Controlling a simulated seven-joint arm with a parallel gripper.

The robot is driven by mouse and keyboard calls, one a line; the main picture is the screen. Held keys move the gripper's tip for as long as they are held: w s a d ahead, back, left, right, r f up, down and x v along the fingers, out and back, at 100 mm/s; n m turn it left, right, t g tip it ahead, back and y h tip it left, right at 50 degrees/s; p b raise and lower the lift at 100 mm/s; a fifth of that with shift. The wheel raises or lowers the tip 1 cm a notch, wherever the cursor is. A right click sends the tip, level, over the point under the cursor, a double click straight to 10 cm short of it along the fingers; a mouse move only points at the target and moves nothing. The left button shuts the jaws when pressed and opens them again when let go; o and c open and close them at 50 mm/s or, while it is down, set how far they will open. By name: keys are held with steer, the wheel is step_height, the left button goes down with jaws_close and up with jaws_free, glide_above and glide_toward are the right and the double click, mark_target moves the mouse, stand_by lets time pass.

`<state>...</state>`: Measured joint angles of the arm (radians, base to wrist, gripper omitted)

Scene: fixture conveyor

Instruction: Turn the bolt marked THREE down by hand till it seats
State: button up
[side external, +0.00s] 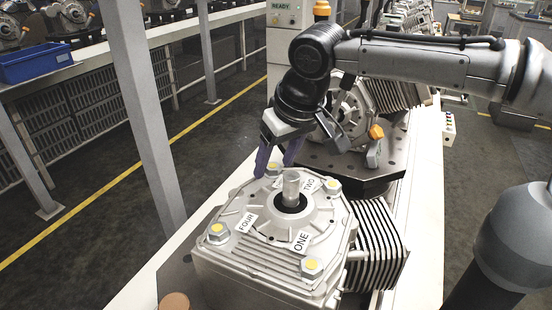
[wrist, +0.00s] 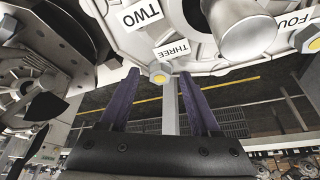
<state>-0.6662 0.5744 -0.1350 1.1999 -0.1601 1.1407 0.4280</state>
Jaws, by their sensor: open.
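The bolt marked THREE (side external: 273,168) has a yellow-topped head and sits at the far corner of the grey gearbox housing (side external: 270,257). In the wrist view the bolt (wrist: 159,75) shows between my two fingertips, with the THREE label (wrist: 172,50) beside it. My gripper (side external: 274,170) is open, its two purple fingers pointing down on either side of the bolt. In the wrist view the gripper (wrist: 159,75) holds nothing. I cannot tell whether a finger touches the bolt or how far its head stands above the housing.
Bolts marked TWO (side external: 331,184), FOUR (side external: 216,231) and ONE (side external: 311,265) sit at the other corners. A cylindrical shaft (side external: 291,185) stands up at the housing's centre. Another unit on a dark fixture plate (side external: 335,168) is close behind my gripper. A grey post (side external: 146,110) stands to the left.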

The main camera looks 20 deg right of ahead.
jaws_close()
steer(key=shift+m, duration=0.3)
steer(key=m, duration=0.1)
steer(key=m+h, duration=0.1)
steer(key=m, duration=0.1)
steer(key=m+h, duration=0.1)
steer(key=m, duration=0.1)
steer(key=shift+a, duration=0.35)
steer(key=m+h, duration=0.1)
steer(key=m, duration=0.2)
steer(key=m+g+h, duration=0.1)
steer(key=m, duration=0.2)
steer(key=shift+w+a, duration=0.1)
steer(key=shift+a, duration=0.1)
steer(key=shift+m, duration=0.3)
jaws_free()
